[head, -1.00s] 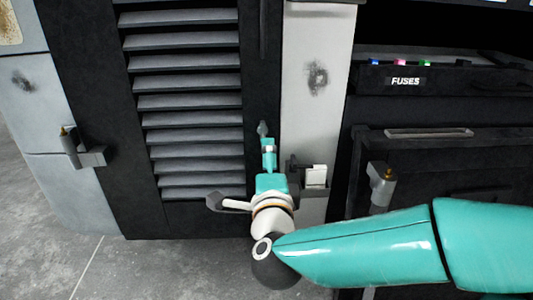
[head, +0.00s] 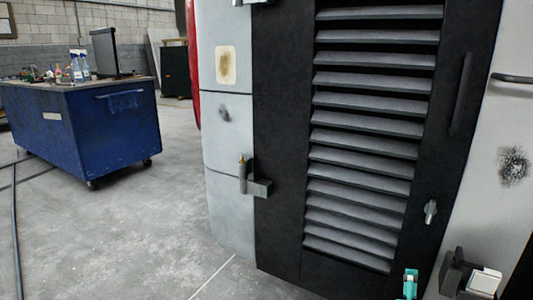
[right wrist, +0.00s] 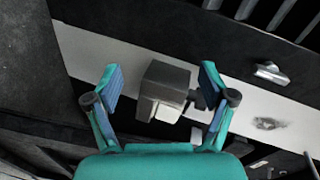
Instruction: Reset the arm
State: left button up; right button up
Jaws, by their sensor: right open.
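My right gripper (right wrist: 159,78) is open in the right wrist view, with its two teal fingers spread on either side of a grey block with a pale face (right wrist: 165,90). The fingers appear apart from the block, and nothing is held. In the head view only a small teal part of this gripper (head: 410,284) shows at the bottom edge, left of the same grey block (head: 470,276) on the pale coach panel. The rest of my right arm is out of the head view. My left gripper is in no view.
A black louvred door (head: 370,130) fills the right of the head view. A grey latch (head: 256,181) sticks out at its left edge and a small handle (head: 431,212) sits at its right. A blue wheeled cart (head: 85,120) stands far left. The floor between is clear.

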jog(key=s+a+f+n+g+y, duration=0.2)
jog(key=a+f+n+y, duration=0.15)
jog(key=f, duration=0.95)
jog(key=s+a+f+n+g+y, duration=0.25)
jog(key=f+n, duration=0.25)
jog(key=f, duration=0.8)
jog(key=s+a+f+n+g+y, duration=0.35)
jog(key=s+a+f+n, duration=0.2)
jog(key=s+a, duration=0.2)
jog(key=s+a+f+n+g+y, duration=0.35)
jog(key=s+a+f+n, duration=0.2)
jog(key=s, duration=0.35)
notch_tip(320, 180, up, 39)
jog(key=p, duration=3.8)
jog(key=shift+w+f, duration=0.15)
jog(key=shift+f, duration=0.05)
jog(key=shift+a+n, duration=0.1)
jog(key=shift+n, duration=0.15)
